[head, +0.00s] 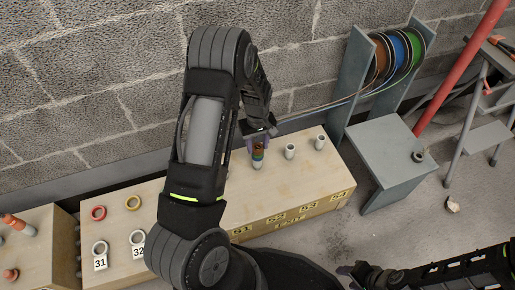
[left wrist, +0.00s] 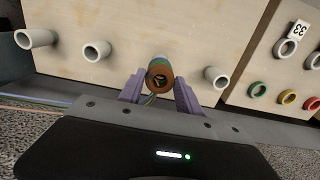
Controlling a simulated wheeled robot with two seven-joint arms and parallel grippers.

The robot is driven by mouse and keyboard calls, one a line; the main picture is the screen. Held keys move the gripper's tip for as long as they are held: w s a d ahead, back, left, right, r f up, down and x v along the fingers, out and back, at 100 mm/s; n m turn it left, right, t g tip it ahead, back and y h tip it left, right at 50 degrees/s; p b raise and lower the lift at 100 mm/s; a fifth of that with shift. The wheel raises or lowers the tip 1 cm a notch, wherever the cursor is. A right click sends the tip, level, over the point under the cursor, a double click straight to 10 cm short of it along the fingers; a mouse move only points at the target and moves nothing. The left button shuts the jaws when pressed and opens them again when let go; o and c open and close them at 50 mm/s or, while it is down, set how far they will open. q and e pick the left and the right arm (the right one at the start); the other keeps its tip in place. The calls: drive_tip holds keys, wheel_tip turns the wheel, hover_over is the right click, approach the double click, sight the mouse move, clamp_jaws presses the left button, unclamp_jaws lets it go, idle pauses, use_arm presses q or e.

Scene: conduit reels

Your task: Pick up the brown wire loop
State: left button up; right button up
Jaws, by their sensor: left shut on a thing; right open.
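A brown ring (left wrist: 160,77), which looks like the brown wire loop, tops a banded upright stub in the left wrist view. Blue and green bands show beside the brown, and thin strands show in its opening. In the head view the banded stub (head: 258,152) stands on the wooden box. My left gripper (head: 258,136) is at its top. Its purple fingers (left wrist: 159,90) lie on both sides of the stub, shut on it at the brown ring; the exact contact is hard to see. My right gripper (head: 352,272) is open and low at the bottom, partly seen.
Brown, blue and green wire reels (head: 399,52) hang in a grey stand, with wires running left along the wall. Bare grey stubs (head: 290,151) stand near the held one on the wooden box (head: 315,195). A grey bench (head: 385,150) and red pole (head: 455,80) are at right.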

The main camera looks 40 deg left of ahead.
use_arm(q)
drive_tip(key=c, duration=0.4)
drive_tip(key=shift+c, duration=0.2)
drive_tip(key=shift+r, duration=0.1)
wheel_tip(320, 180, up, 10)
drive_tip(key=p, duration=0.3)
idle(0.4)
